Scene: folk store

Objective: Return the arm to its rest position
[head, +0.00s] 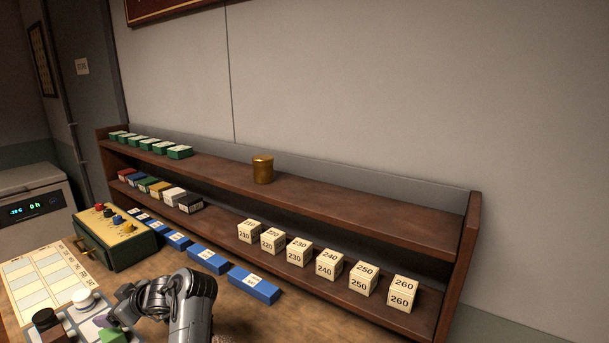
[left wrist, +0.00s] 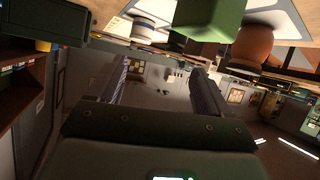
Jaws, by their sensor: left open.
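My left arm (head: 190,305) shows at the lower middle of the head view, bent over the table's front. Its gripper (head: 122,302) points left, close to a green block (head: 112,336) and a white round piece (head: 84,300). In the left wrist view the two fingers (left wrist: 165,85) are spread apart with nothing between them. A green block (left wrist: 215,18) hangs into the top of that view, beyond the fingers. My right gripper is in neither view.
A wooden shelf (head: 355,206) runs along the wall, with numbered cream blocks (head: 299,252), a brass canister (head: 263,169) and green boxes (head: 160,147). Blue blocks (head: 253,284) lie before it. A green-sided box with knobs (head: 116,237) and a chart (head: 45,280) are at left.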

